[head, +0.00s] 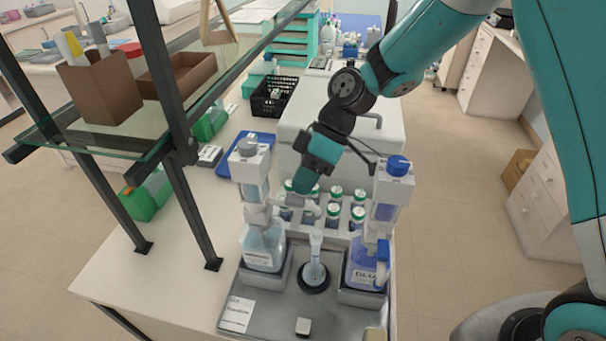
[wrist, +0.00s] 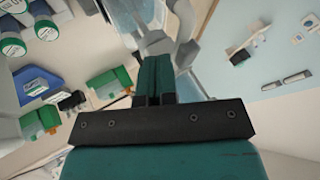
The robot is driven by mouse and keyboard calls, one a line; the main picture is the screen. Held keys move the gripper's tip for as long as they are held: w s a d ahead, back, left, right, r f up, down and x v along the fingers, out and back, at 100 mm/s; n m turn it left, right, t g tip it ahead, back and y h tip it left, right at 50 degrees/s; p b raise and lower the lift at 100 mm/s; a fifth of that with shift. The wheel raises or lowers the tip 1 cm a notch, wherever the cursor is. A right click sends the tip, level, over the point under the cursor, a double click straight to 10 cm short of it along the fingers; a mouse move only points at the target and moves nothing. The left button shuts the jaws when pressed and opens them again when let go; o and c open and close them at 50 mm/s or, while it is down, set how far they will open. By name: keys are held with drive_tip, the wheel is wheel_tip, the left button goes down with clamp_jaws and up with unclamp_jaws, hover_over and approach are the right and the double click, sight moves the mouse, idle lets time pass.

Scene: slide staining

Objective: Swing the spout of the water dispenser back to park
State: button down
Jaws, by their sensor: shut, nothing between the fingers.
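The water dispenser (head: 257,190) looks to be the left of two bottle-top dispensers, with a grey knob and a clear, pale-blue bottle (head: 264,248). Its pale spout (head: 300,205) appears to reach right, toward the middle of the tray; its tip is hard to make out. My gripper (head: 303,186) is shut and empty, pointing down just above and behind the spout. In the wrist view the shut fingers (wrist: 153,75) lie beside a pale dispenser part (wrist: 184,22); I cannot tell whether they touch it.
The right dispenser (head: 397,168) has a blue cap and a blue bottle. Between them a small vessel (head: 315,270) stands on a black round base. Green-capped bottles (head: 336,193) stand behind. A shelf post (head: 168,80) rises at the left; bench there is partly free.

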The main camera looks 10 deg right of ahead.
drive_tip(key=shift+s+a, duration=0.15)
drive_tip(key=shift+s, duration=0.2)
